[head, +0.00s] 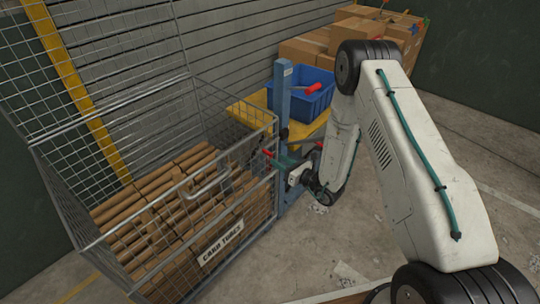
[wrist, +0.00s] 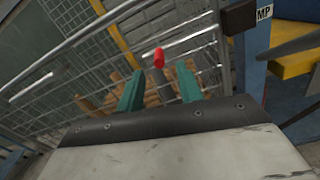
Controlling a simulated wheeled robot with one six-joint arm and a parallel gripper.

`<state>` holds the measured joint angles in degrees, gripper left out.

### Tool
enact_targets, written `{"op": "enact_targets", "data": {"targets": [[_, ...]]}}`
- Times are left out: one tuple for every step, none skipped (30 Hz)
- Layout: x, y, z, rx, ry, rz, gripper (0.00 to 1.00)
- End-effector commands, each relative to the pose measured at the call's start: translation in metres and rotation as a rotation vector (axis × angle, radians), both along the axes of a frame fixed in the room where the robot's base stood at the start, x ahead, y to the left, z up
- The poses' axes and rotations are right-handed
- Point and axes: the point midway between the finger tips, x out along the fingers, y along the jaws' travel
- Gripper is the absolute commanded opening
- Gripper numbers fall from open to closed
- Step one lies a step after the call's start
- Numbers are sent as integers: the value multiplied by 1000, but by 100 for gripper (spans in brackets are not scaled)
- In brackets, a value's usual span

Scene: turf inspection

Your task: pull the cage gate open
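The cage (head: 60,140) is grey wire mesh and holds many brown cardboard tubes. Its front mesh panel, which looks like the gate, carries a "CARD TUBES" sign (head: 221,243) and a grey bar handle (head: 207,181). A small red-tipped piece (head: 268,153) shows at the panel's right end, beside the blue post. My gripper (wrist: 160,70) has two teal fingers spread apart. A red tip (wrist: 158,58) shows in the gap between them, with mesh behind; I cannot tell whether it is touched. In the head view my wrist is by the blue post and the fingertips are unclear.
The blue post (head: 283,95) stands at the cage's right corner, also in the wrist view (wrist: 248,65). A blue bin (head: 310,95) on a yellow platform and stacked cardboard boxes (head: 310,45) lie behind. Concrete floor in front of the cage is mostly clear.

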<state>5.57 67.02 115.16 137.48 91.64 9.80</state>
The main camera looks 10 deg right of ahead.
Motion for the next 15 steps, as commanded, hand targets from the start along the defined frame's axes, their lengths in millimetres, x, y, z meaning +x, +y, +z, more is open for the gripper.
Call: {"op": "enact_targets", "data": {"targets": [[7,7,0,-1,-2,3,36],[11,10,0,0,-3,5,36],[17,14,0,-1,-3,4,36],[20,17,0,0,-1,3,36],[24,20,0,-1,-2,4,36],[28,23,0,-1,-3,4,36],[31,25,0,-1,-2,4,36],[34,27,0,-1,-2,3,36],[37,29,0,0,-1,3,36],[39,30,0,-1,-1,2,36],[41,32,0,-1,0,2,36],[42,33,0,0,0,3,36],[43,34,0,0,0,3,36],[43,34,0,0,0,2,36],[44,34,0,0,0,2,36]]}}
